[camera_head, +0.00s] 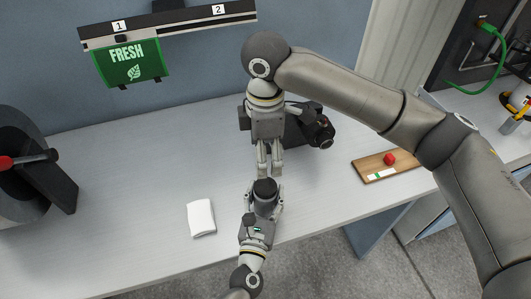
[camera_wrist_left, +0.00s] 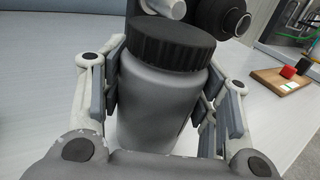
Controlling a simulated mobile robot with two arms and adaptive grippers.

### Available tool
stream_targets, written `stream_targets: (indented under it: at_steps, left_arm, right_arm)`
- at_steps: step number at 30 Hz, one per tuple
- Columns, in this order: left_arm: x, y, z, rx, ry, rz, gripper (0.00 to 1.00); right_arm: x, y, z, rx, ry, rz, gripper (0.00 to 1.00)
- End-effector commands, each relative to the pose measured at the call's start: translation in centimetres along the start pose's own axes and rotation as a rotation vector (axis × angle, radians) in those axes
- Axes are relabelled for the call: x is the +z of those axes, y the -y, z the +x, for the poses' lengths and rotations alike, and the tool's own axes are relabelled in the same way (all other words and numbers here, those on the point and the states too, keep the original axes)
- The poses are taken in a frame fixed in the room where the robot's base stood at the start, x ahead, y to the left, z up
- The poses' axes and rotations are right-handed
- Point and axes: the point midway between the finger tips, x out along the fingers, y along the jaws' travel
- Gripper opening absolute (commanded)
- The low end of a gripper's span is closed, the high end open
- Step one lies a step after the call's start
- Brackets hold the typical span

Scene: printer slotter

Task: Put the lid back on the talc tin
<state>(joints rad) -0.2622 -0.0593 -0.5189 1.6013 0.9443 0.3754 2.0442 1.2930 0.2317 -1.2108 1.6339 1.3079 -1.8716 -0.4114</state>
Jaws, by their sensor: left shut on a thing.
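The talc tin is a grey, round-shouldered container (camera_wrist_left: 160,95), upright between the fingers of my left gripper (camera_wrist_left: 160,105). In the head view my left gripper (camera_head: 263,205) holds it near the table's front edge. The black ribbed lid (camera_wrist_left: 170,42) is on top of the tin and looks level; it also shows in the head view (camera_head: 265,187). Whether it is fully screwed down cannot be seen. My right gripper (camera_head: 270,172) points down just behind and above the lid. Its fingers are close together, and I cannot tell whether they touch the lid.
A white folded cloth or pad (camera_head: 201,218) lies left of the tin. A black camera-like object (camera_head: 318,130) is behind my right gripper. A wooden board (camera_head: 378,170) with a red item (camera_head: 389,159) is to the right. A dark machine (camera_head: 30,175) stands far left. The middle-left table is clear.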

Motion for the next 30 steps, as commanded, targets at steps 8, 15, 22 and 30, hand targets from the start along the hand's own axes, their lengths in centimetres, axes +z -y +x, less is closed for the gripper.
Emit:
stream_targets:
  at_steps: [8,15,22,30]
  left_arm:
    - [0.1,0.0,0.0,0.000,0.001,0.000,0.81]
    - [0.0,0.0,0.0,0.000,0.000,0.000,0.81]
    - [-0.1,0.0,-1.5,0.000,-0.001,0.001,0.81]
    - [-0.1,0.0,-7.2,-0.002,-0.003,0.001,0.81]
  right_arm:
    - [0.0,0.0,0.0,0.000,0.000,0.000,0.74]
    - [0.0,0.0,0.1,0.000,0.000,0.000,0.74]
    - [0.0,0.0,0.1,0.000,0.000,0.000,0.74]
    - [0.0,0.0,0.1,0.000,0.000,0.000,0.74]
